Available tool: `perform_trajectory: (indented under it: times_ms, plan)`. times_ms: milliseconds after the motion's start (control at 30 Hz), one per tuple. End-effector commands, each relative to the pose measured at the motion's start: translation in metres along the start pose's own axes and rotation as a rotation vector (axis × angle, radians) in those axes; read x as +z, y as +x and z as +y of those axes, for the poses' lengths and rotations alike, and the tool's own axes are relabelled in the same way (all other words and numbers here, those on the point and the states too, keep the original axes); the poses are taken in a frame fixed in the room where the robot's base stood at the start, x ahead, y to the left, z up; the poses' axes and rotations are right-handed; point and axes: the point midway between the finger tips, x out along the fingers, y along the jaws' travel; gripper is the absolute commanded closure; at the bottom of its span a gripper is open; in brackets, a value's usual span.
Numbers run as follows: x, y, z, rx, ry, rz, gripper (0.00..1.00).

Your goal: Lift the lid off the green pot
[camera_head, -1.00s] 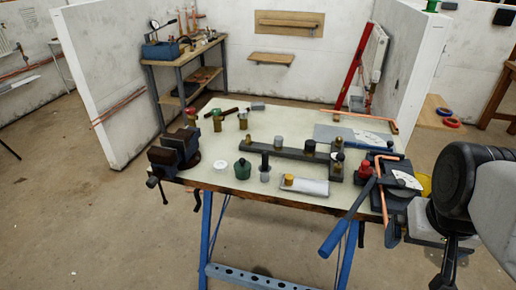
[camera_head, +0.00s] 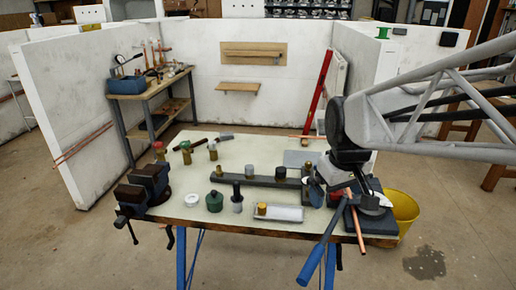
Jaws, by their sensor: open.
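The green pot (camera_head: 214,203) is a small dark green jar with its lid on top. It stands upright near the front edge of the workbench, in the head view. My gripper (camera_head: 316,190) hangs below the black wrist over the right end of the bench. It is open, well to the right of the pot and apart from it. Its fingers are small and partly lost among the tools there, so their exact outline is hard to make out.
A white roll (camera_head: 192,200) stands just left of the pot, and a black-topped grey post (camera_head: 237,198) just right. Behind runs a dark bar (camera_head: 262,182) with fittings. A vise (camera_head: 144,187) grips the left edge. A grey tray (camera_head: 280,213) lies front right.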

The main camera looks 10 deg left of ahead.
Motion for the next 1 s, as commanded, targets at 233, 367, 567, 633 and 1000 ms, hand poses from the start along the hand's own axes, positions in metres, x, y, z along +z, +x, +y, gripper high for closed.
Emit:
perform_trajectory:
  times_ms: [233,367,567,633,1000]
  plan:
    - [-0.068,0.019,-0.018,-0.021,-0.189,-0.024,0.01]
    - [-0.103,0.031,-0.03,-0.032,-0.286,-0.035,0.01]
    - [-0.154,0.053,-0.055,-0.049,-0.437,-0.05,0.01]
    - [-0.171,0.062,-0.065,-0.056,-0.49,-0.055,0.01]
    - [-0.256,0.118,-0.13,-0.089,-0.767,-0.08,0.01]
